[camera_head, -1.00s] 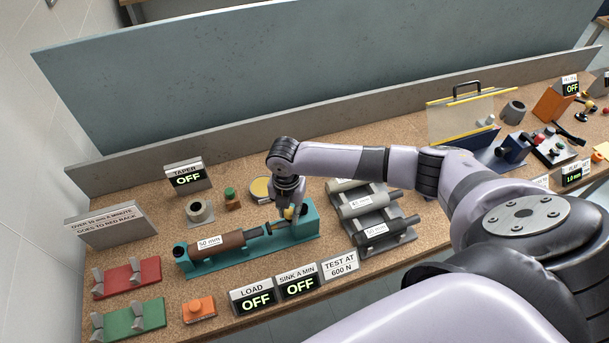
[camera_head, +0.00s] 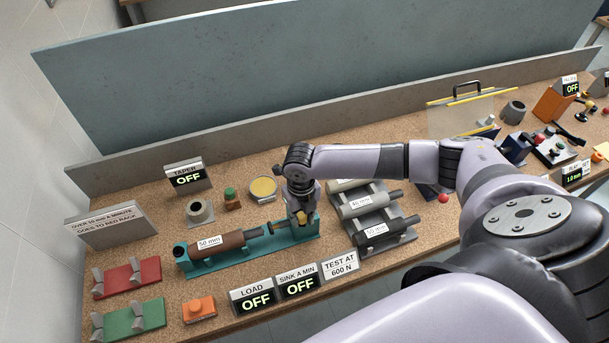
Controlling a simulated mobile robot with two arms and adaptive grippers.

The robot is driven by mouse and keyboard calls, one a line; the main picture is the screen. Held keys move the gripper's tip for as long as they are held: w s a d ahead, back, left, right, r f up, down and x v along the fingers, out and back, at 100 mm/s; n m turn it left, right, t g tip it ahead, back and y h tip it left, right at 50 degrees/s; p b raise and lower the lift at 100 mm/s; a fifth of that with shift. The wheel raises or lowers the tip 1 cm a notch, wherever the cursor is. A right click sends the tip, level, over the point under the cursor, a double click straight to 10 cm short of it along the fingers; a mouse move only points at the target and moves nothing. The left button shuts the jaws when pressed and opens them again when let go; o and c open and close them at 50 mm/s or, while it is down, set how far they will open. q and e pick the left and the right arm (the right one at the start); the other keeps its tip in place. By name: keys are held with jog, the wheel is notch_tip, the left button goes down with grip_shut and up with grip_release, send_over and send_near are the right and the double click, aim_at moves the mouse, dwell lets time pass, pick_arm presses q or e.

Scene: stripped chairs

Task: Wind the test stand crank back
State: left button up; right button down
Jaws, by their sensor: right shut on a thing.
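The teal test stand (camera_head: 214,261) sits on the cork bench and holds a brown cylinder labelled 50 mm (camera_head: 220,244) lying along it. A dark screw rod (camera_head: 271,228) faces the cylinder's right end; whether they touch is too small to tell. My right gripper (camera_head: 301,216) points down at the stand's right end, shut on the crank, of which a small yellow part (camera_head: 300,217) shows. The arm hides part of the crank. My left gripper is out of view.
LOAD (camera_head: 252,301) and SINK A MIN (camera_head: 298,285) displays read OFF in front. A grey rack (camera_head: 400,236) of labelled cylinders stands close right. Red (camera_head: 127,278) and green (camera_head: 128,319) racks lie empty at left. A yellow-topped round dish (camera_head: 263,188) lies behind.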

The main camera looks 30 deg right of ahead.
jog(key=shift+s+d+n, duration=0.1)
jog(key=shift+n, duration=0.2)
jog(key=shift+s+d+n, duration=0.15)
jog(key=shift+d+n, duration=0.15)
jog(key=shift+n, duration=0.4)
jog(key=shift+s+d+n, duration=0.1)
jog(key=shift+d+n, duration=0.15)
jog(key=shift+n, duration=0.45)
jog(key=shift+c, duration=2)
grip_release()
jog(key=shift+r, duration=3)
jog(key=shift+s+f, duration=0.1)
